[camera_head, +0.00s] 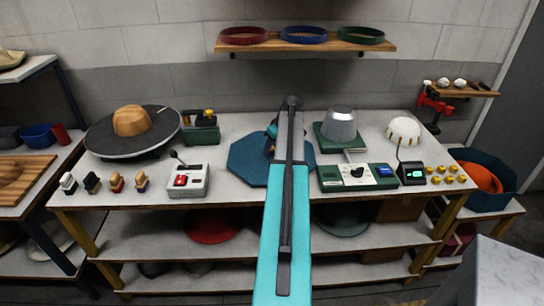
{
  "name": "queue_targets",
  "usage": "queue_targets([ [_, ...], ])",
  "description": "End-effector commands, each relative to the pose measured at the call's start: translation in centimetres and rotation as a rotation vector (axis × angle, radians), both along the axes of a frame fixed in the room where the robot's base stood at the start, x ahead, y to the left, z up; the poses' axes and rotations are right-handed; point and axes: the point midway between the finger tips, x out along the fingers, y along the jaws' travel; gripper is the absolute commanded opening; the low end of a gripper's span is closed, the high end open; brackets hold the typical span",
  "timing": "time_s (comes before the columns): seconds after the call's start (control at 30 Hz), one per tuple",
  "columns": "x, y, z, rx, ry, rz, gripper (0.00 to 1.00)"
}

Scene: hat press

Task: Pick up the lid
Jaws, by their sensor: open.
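A silver, slightly tapered metal dome (342,125) stands on a green base at the right of the bench. A white rounded dome (404,131) sits to its right. I cannot tell for certain which one is the lid. My teal and dark arm reaches up the middle of the view over a blue octagonal mat (245,158). My gripper (270,141) is mostly hidden behind the arm, above or near the mat. It is open, left of both domes and apart from them. What lies directly behind the arm is hidden.
A wooden hat block (131,120) sits on a round dark disc at left. A grey switch box (188,180) and a green-white control panel (357,177) stand near the front edge. A wall shelf (305,46) holds coloured bands. The bench's front left is partly bare.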

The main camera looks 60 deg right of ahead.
Motion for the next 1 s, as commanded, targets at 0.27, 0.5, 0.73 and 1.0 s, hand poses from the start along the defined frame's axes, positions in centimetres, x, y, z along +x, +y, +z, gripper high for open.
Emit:
queue_targets([
  [0.27, 0.0, 0.0, 0.0, 0.000, 0.000, 0.001, 0.07],
  [0.5, 0.1, 0.0, 0.0, 0.000, 0.000, 0.001, 0.00],
  [0.73, 0.1, 0.0, 0.2, -0.001, -0.001, 0.001, 0.00],
  [1.0, 0.1, 0.0, 1.9, -0.002, -0.002, 0.001, 0.00],
])
